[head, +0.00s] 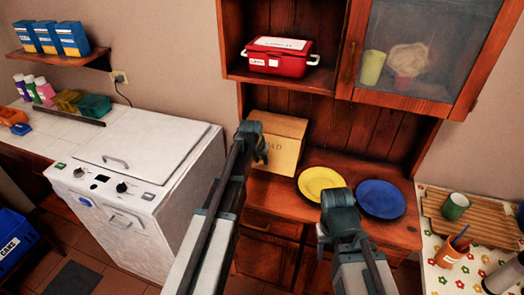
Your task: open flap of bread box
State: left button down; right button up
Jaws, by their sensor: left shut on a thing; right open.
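The bread box (287,152) is a light tan wooden box on the hutch counter, with dark lettering ending in "AD" on its front. The front looks closed. My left gripper (260,152) is at the left part of the front and hides part of the lettering. It is shut on a part of the bread box, but its fingers hide which part. My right gripper (338,208) is open and empty, in front of the plates and apart from the box.
A yellow plate (320,181) and a blue plate (381,199) lie right of the box. A red tin (278,59) sits on the shelf above. A glass-door cabinet (420,45) hangs upper right.

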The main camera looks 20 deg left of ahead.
pick_arm(q)
notch_tip(320, 180, up, 8)
jog(key=g+p, duration=0.4)
jog(key=p, duration=0.4)
jog(key=shift+w+g, duration=0.15)
jog(key=shift+g, duration=0.25)
jog(key=c, duration=1.6)
grip_release()
jog(key=shift+r+p, duration=0.15)
jog(key=shift+p, duration=0.2)
jog(key=c, duration=1.3)
grip_release()
jog(key=o, duration=0.7)
jog(key=shift+f, duration=0.2)
jog(key=shift+c, duration=0.2)
notch_tip(320, 180, up, 14)
jog(key=p, duration=1.3)
jog(key=shift+p, duration=0.3)
